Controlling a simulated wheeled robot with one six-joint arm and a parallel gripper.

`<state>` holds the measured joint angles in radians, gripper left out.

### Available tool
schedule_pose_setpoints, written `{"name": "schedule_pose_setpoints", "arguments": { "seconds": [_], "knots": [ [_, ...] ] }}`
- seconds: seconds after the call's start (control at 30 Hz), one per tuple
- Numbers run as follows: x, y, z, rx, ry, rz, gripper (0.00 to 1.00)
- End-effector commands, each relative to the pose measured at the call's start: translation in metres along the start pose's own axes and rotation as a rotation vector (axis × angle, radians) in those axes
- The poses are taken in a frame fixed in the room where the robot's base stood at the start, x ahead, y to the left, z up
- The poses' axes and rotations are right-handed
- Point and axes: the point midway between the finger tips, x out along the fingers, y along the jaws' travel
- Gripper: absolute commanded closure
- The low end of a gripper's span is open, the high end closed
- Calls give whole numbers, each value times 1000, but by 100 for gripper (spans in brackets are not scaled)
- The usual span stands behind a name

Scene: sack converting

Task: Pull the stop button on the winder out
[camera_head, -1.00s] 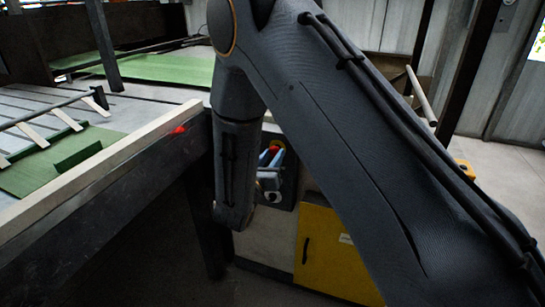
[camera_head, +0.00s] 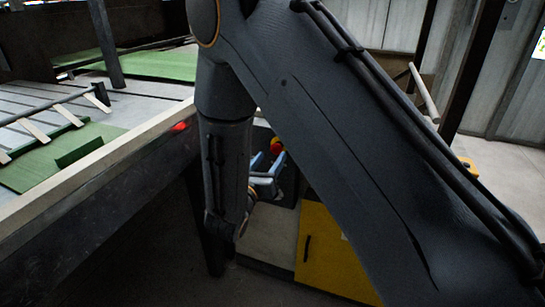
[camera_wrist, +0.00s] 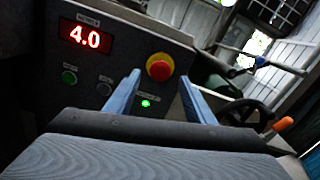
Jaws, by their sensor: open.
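The red stop button (camera_wrist: 160,66) with its yellow collar sits on the dark control panel (camera_wrist: 40,75) of the winder in the wrist view. In the head view its red cap (camera_head: 277,146) shows just past my fingers. My gripper (camera_wrist: 160,76) is open, with one blue finger on each side of the button in the wrist picture. The fingertips point at the panel, and nothing is held between them. I cannot tell whether they reach around the button or stop short of it.
The panel carries a red 4.0 display (camera_wrist: 85,37), a green button (camera_wrist: 69,77), a grey button (camera_wrist: 104,88) and a lit green lamp (camera_wrist: 145,103). A yellow cabinet door (camera_head: 330,255) is below. A long table edge (camera_head: 100,165) runs close on the left.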

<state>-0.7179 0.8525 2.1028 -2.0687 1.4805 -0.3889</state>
Motion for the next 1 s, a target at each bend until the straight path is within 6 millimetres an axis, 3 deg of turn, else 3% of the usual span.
{"name": "schedule_pose_setpoints", "arguments": {
  "seconds": [0.1,0.3,0.77,0.87,0.97,1.0],
  "knots": [
    [-21,1,0,0,-1,3,51],
    [-42,1,0,1,0,1,51],
    [-44,-7,-1,8,12,-20,51],
    [-34,-35,-3,40,60,-97,51],
    [-24,-88,-11,111,156,-248,51],
    [-23,-115,-16,152,205,-325,51]
  ]
}}
